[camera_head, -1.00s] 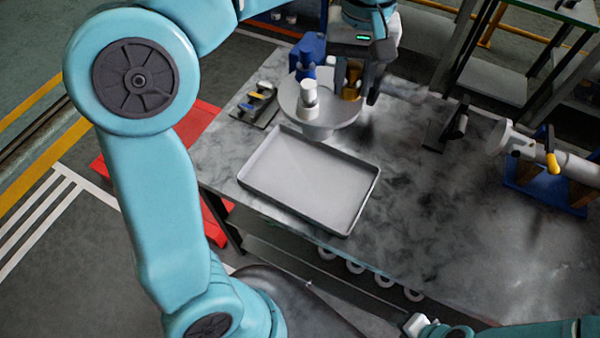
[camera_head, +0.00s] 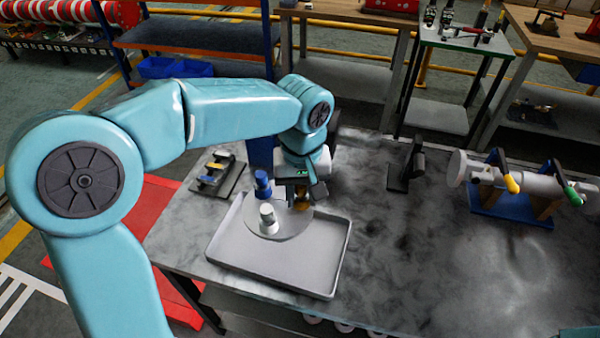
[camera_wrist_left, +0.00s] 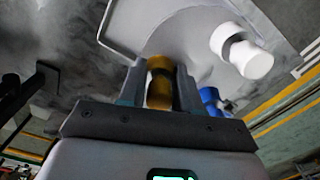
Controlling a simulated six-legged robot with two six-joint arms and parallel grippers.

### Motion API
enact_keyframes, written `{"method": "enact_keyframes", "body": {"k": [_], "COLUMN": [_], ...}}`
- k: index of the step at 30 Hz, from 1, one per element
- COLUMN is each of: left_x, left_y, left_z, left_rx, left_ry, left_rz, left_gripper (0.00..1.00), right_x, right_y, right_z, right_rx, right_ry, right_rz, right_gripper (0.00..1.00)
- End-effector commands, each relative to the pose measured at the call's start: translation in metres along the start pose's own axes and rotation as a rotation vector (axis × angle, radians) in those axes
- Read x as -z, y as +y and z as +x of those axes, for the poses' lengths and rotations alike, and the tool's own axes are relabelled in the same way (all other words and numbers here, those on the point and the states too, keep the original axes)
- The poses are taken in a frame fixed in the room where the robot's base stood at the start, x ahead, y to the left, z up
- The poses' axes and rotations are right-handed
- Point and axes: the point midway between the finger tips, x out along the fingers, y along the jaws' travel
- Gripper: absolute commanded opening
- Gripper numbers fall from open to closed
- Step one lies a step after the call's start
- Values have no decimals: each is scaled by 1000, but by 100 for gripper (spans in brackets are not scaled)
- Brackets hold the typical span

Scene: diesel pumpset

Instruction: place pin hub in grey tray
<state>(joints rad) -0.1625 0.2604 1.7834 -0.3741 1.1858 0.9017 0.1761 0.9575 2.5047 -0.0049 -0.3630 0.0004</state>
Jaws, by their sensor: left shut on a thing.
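The pin hub (camera_head: 285,226) is a pale grey disc with upright white, blue and yellow pins. My left gripper (camera_head: 301,197) is shut on its yellow pin, which shows between the fingers in the left wrist view (camera_wrist_left: 160,82). The white pin (camera_wrist_left: 245,52) and part of the disc (camera_wrist_left: 188,40) also show there. The tray lies flat on the dark mottled table. My right gripper is out of view.
A black stand (camera_head: 406,166) and a grey cylinder on a blue base (camera_head: 515,185) are to the right. The table between the tray and that cylinder is largely clear.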

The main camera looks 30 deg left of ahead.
Motion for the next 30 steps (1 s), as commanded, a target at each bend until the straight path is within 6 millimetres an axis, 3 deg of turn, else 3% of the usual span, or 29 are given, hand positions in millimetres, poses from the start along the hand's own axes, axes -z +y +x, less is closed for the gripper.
{"method": "enact_keyframes", "body": {"k": [15, 28, 29, 30], "left_x": [2, 2, 1, 1], "left_y": [-2, -2, -2, -2], "left_z": [52, 58, 60, 59], "left_rx": [0, -2, 0, 0], "left_ry": [2, 3, 0, 0], "left_rz": [-2, -2, -1, -1], "left_gripper": [0, 0, 36, 49], "right_x": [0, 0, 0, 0], "right_y": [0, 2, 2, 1], "right_z": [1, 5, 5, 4], "right_rx": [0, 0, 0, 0], "right_ry": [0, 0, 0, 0], "right_rz": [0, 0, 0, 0], "right_gripper": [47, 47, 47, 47]}}
